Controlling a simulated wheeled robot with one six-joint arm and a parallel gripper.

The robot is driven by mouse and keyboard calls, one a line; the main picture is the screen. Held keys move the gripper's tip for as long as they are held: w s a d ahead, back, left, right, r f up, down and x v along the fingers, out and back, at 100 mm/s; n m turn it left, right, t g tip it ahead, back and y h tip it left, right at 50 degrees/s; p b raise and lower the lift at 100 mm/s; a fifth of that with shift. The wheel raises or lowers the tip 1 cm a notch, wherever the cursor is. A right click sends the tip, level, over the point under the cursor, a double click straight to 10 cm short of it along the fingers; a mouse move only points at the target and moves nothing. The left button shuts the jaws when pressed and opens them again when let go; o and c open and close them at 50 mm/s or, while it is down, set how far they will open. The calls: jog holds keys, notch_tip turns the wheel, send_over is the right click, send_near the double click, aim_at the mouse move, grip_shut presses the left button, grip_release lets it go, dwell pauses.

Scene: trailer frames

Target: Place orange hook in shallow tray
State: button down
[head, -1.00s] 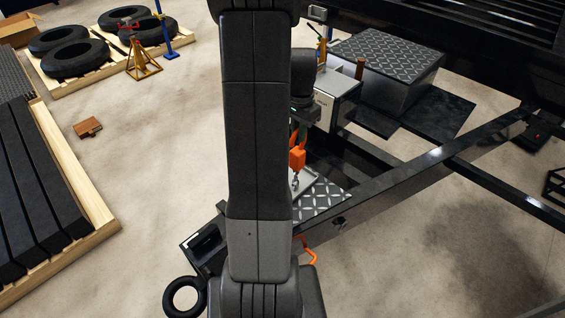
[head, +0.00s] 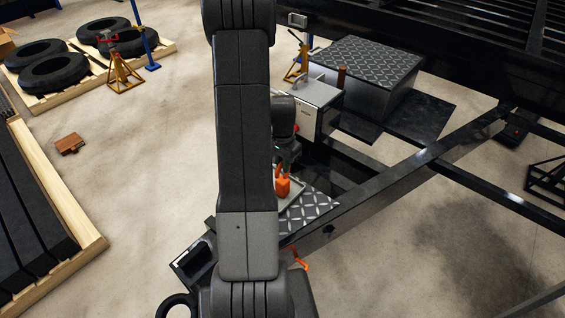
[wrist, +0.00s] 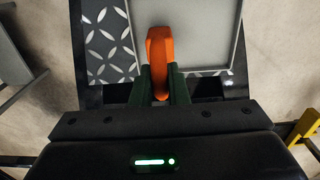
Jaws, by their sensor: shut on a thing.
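The orange hook (head: 283,186) is in my gripper, over the diamond-plate surface of the trailer tongue. In the wrist view the hook (wrist: 159,60) stands out between the two green fingers of my gripper (wrist: 160,84), which are shut on it. The shallow tray (wrist: 198,38) is grey with a raised rim and lies beyond the fingers. The hook overlaps the tray's left side in that view; I cannot tell whether it touches the tray. In the head view my arm hides part of the tray (head: 292,198).
Diamond plate (head: 312,208) lies beside the tray. A metal box (head: 317,106) stands behind, near a larger diamond-topped box (head: 366,62). A black frame beam (head: 400,180) runs along the right. An orange hook-shaped piece (head: 300,262) hangs at the front edge.

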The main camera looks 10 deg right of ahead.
jog(key=shift+f, duration=0.15)
jog(key=c, duration=1.4)
grip_release()
notch_tip(320, 180, up, 12)
jog(key=b, duration=0.1)
jog(key=shift+r+b, duration=0.2)
jog(key=shift+b, duration=0.1)
